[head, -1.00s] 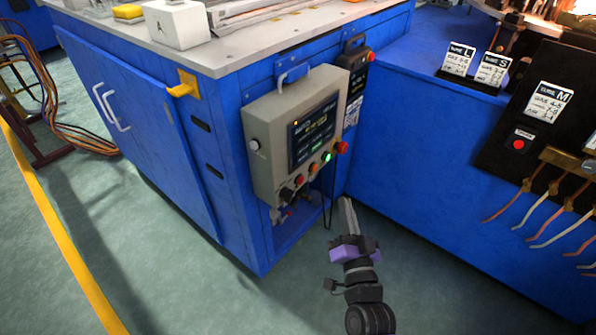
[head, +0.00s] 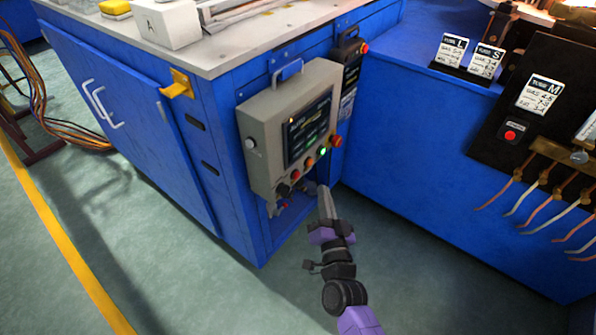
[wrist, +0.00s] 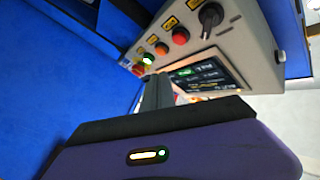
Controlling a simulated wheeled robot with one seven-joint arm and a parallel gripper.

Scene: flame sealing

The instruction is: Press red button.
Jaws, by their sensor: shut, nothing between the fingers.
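A grey control box (head: 255,150) with a screen hangs on the blue cabinet. Along its lower edge are a black knob (head: 283,190), a red button (head: 295,174), an orange button (head: 309,163), a lit green button (head: 322,151) and a larger red mushroom button (head: 336,141). The wrist view shows the small red button (wrist: 180,36) and the mushroom button (wrist: 138,70) beside the lit green one. My gripper (head: 323,189) is shut and empty, just below the button row in the head view. I cannot tell the exact gap; no contact shows.
Another red button (head: 510,135) is on a black panel at right, above hanging copper-coloured leads. A black box (head: 349,50) with a red knob is mounted beside the control box. A blue bench wall (head: 420,170) stands to the right. The floor in front is clear.

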